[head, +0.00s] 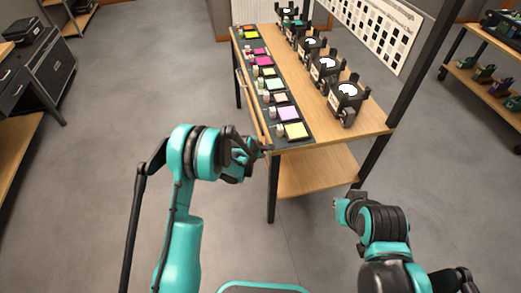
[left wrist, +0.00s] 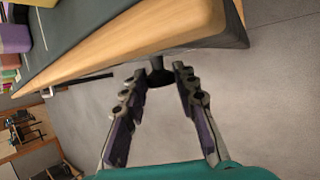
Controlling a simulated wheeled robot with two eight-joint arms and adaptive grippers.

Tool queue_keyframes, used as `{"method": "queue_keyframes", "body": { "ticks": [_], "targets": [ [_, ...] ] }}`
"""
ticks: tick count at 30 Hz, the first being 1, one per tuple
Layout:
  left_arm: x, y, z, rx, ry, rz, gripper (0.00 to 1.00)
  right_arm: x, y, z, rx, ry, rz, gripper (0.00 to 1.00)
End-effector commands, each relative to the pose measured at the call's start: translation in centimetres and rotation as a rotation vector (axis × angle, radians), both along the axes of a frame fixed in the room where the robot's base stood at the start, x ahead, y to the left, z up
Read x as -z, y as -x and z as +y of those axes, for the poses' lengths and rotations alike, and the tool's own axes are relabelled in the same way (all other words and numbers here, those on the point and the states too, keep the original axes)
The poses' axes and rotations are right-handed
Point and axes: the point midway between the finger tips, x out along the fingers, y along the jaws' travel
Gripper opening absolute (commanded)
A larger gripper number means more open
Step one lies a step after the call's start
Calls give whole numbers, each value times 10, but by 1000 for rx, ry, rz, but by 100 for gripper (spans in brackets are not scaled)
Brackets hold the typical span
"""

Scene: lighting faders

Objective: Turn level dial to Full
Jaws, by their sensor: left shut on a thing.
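The lighting desk (head: 370,125) stands ahead, with a row of coloured squares and small knobs on a dark panel (head: 260,95). My left gripper (head: 258,150) is at the desk's near left corner. In the left wrist view its fingers (left wrist: 160,85) are on either side of a dark knob-like piece (left wrist: 158,74) below the wooden edge (left wrist: 140,38), and are shut on it. I cannot tell for certain that this is the level dial; no marking or "Full" label is readable. My right arm is at the lower right; its fingers (head: 342,203) are too small to judge.
Several black lamp units (head: 347,98) stand along the desk's right side. A dark post (head: 408,75) rises by the desk's right side, before a chart board (head: 375,30). A cabinet (head: 45,65) is at the left and a shelf rack (head: 485,72) at the right.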

Motion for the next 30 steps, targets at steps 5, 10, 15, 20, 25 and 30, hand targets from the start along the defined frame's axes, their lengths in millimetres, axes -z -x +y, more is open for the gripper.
{"method": "queue_keyframes", "body": {
  "ticks": [5, 10, 15, 20, 25, 30],
  "targets": [
    [1, 1, -1, 1, -18, -54, 0, 0, 0, 0, 0, 0, 0, 0],
    [1, 1, -1, 1, -25, -74, 0, 0, 0, 0, 0, 0, 0, 0],
    [1, 1, -1, 1, -26, -77, 0, 0, 0, 0, 0, 0, 0, 0],
    [1, 1, -1, 1, -26, -76, 0, 0, 0, 0, 0, 0, 0, 0],
    [1, 1, -1, 1, -26, -76, 49, 0, 0, 0, 0, 0, 0, 0],
    [1, 1, -1, 0, -25, -77, 49, 0, 0, 0, 0, 0, 0, 0]
  ]
}}
